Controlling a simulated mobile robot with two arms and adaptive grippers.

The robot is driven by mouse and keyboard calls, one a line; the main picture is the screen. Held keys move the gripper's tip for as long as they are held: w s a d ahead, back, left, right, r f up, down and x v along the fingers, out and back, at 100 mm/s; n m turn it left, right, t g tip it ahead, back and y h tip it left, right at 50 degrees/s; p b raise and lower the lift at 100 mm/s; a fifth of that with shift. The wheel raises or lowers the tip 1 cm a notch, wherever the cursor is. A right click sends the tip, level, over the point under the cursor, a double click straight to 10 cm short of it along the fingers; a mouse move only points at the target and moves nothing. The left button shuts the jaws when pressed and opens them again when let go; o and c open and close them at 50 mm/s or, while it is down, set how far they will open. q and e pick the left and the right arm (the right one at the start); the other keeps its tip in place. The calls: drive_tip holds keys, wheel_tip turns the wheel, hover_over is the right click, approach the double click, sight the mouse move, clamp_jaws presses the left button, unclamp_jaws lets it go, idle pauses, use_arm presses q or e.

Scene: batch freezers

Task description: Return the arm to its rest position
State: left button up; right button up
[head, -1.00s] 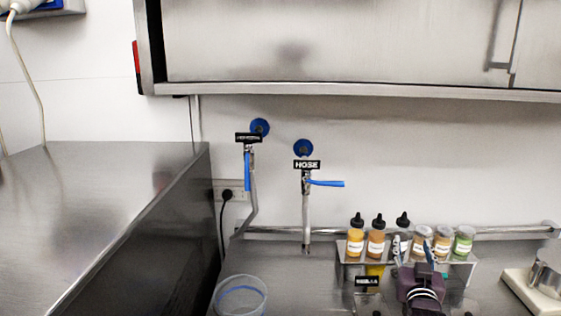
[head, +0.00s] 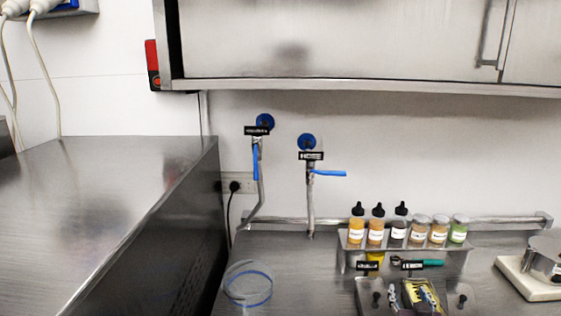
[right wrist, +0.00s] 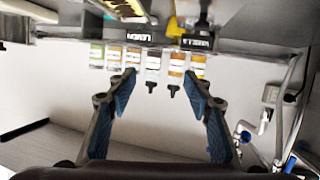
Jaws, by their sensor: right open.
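My right gripper (head: 410,293) shows at the bottom edge of the head view, right of centre, with only its finger ends visible. In the right wrist view my right gripper (right wrist: 160,88) is open, with its two blue-padded fingers spread and nothing between them. That view is upside down, and the bottles and jars appear beyond the fingertips. The rest of my right arm is out of the head view. My left gripper is in neither view.
A small rack (head: 350,246) holds several bottles and jars near the wall. A clear container (head: 247,288) stands left on the steel counter. Two taps with blue levers, one marked HOSE (head: 311,156), are on the wall. A cabinet (head: 330,40) overhangs; a steel unit (head: 120,190) stands left.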

drive_tip(key=s+a+f+n+g+y, duration=0.1)
drive_tip(key=s+a+f+g, duration=0.35)
drive_tip(key=s, duration=0.85)
drive_tip(key=s+a+f+n+g+y, duration=0.25)
drive_tip(key=s+a+f, duration=0.2)
drive_tip(key=s, duration=0.75)
drive_tip(key=s+a+f+n+g+y, duration=0.1)
drive_tip(key=s+a+f+g, duration=0.35)
drive_tip(key=s, duration=0.85)
wheel_tip(320, 180, down, 34)
drive_tip(key=s+d+b, duration=0.1)
drive_tip(key=s+b, duration=0.1)
drive_tip(key=b, duration=0.4)
use_arm(q)
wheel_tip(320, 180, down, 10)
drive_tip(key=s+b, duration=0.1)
drive_tip(key=b, duration=0.3)
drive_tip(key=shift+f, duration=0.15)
use_arm(e)
drive_tip(key=s+d+f+g, duration=0.1)
drive_tip(key=s+d+f, duration=0.2)
drive_tip(key=s+f, duration=1.3)
wheel_tip(320, 180, down, 4)
drive_tip(key=shift+s+r+g+h, duration=0.2)
drive_tip(key=shift+s+g+h, duration=0.1)
drive_tip(key=shift+g+h, duration=0.05)
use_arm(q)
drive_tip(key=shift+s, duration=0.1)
